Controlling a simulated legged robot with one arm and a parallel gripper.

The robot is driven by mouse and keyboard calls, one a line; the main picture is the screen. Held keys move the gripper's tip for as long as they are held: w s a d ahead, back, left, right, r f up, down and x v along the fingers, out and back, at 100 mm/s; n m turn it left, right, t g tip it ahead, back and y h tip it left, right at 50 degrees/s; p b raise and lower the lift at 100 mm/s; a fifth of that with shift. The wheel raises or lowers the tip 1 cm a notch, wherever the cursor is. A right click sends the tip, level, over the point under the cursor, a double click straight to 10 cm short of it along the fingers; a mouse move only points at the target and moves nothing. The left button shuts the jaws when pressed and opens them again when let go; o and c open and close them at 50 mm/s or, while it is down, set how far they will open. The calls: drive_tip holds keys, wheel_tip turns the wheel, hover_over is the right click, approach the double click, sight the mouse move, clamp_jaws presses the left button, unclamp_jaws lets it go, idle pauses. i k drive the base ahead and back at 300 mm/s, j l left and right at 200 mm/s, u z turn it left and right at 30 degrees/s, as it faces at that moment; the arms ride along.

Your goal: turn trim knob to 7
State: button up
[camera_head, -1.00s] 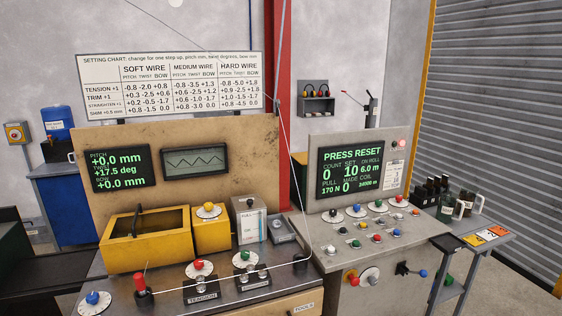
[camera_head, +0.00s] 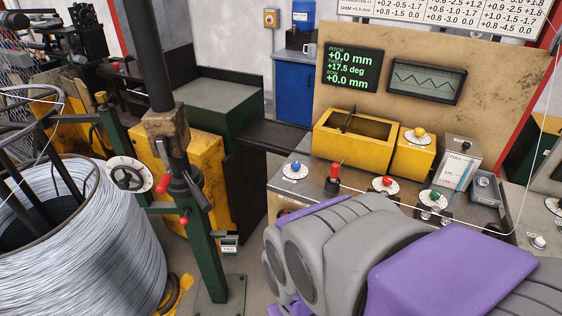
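Several dial knobs sit on the machine bench at right: a blue knob (camera_head: 295,167) at its left corner, a red knob (camera_head: 386,181), a green knob (camera_head: 435,195), and a yellow knob (camera_head: 419,132) on a yellow box. I cannot read which one is the trim knob, nor its setting. A red-handled lever (camera_head: 333,176) stands between the blue and red knobs. The display (camera_head: 352,68) reads pitch +0.0 mm, twist +17.5 deg, bow +0.0 mm. My grey and purple arm fills the lower right and hides the bench front. My gripper is not in view.
A wire coil (camera_head: 85,245) stands at lower left. A green post (camera_head: 200,245) and a dial with a black handwheel (camera_head: 128,177) stand beside it. A thin wire crosses the bench. The setting chart (camera_head: 450,12) is cut off at the top. Some bare floor shows between post and bench.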

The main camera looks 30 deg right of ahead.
sight(295, 166)
drive_tip(key=i+j+z, duration=0.15)
drive_tip(key=i+z, duration=0.15)
drive_tip(key=i+j+z, duration=0.3)
drive_tip(key=i, duration=0.2)
